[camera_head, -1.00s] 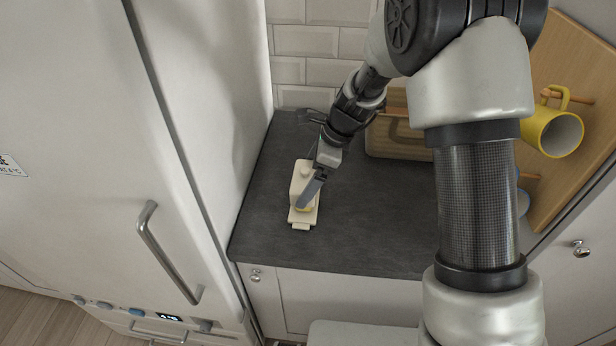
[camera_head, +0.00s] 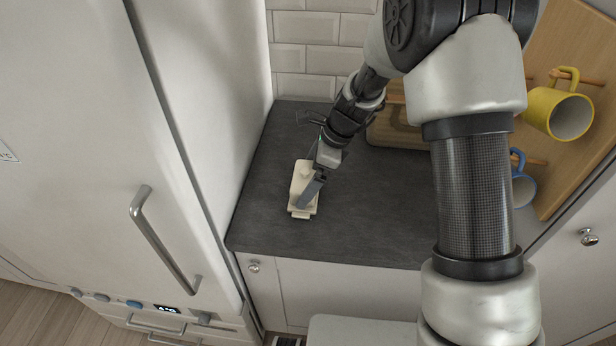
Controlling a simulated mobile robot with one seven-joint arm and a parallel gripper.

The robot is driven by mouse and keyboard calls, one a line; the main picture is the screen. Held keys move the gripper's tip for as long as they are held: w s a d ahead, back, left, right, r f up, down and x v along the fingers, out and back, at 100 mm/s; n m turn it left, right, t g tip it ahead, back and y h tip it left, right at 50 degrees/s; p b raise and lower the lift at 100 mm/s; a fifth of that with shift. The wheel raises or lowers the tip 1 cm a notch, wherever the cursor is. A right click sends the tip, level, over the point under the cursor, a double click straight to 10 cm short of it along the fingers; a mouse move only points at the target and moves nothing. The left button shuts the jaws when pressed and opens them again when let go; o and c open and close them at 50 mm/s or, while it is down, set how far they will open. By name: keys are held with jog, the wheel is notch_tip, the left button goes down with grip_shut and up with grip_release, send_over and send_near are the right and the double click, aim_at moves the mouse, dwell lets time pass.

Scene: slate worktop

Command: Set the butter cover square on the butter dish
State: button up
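The cream butter cover (camera_head: 300,178) sits at the left of the slate worktop, over the butter dish (camera_head: 300,213). The dish's pale front rim and tab show below it. Only this finger shows clearly, so I cannot tell whether the gripper is open or shut. No butter shows now. The finger hides part of the cover, and I cannot tell whether the cover rests fully on the dish.
A fridge (camera_head: 100,150) rises close on the left. A wooden crate (camera_head: 392,131) stands at the back by the tiled wall. A yellow mug (camera_head: 545,100) and a blue-rimmed mug (camera_head: 522,190) hang on a wooden board at the right. The worktop's middle (camera_head: 370,205) is clear.

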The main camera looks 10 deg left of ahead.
jog(key=p+v, duration=0.1)
jog(key=v, duration=1.6)
jog(key=shift+r, duration=0.25)
jog(key=s+d+r+n+t+h+p, duration=0.2)
jog(key=s+d+r+n+t, duration=0.1)
jog(key=s+d+r+n, duration=0.7)
jog(key=s+d+r+n+t+h, duration=0.1)
jog(key=s+n, duration=0.1)
jog(key=s, duration=0.2)
jog(key=s+d+r+n, duration=0.1)
jog(key=s+d+n, duration=0.1)
jog(key=s+n, duration=0.1)
jog(key=s+d+r+n+t+h+p, duration=0.1)
jog(key=s+n, duration=0.2)
jog(key=s, duration=0.3)
jog(key=shift+d+t+h, duration=0.3)
jog(key=shift+s+r, duration=0.1)
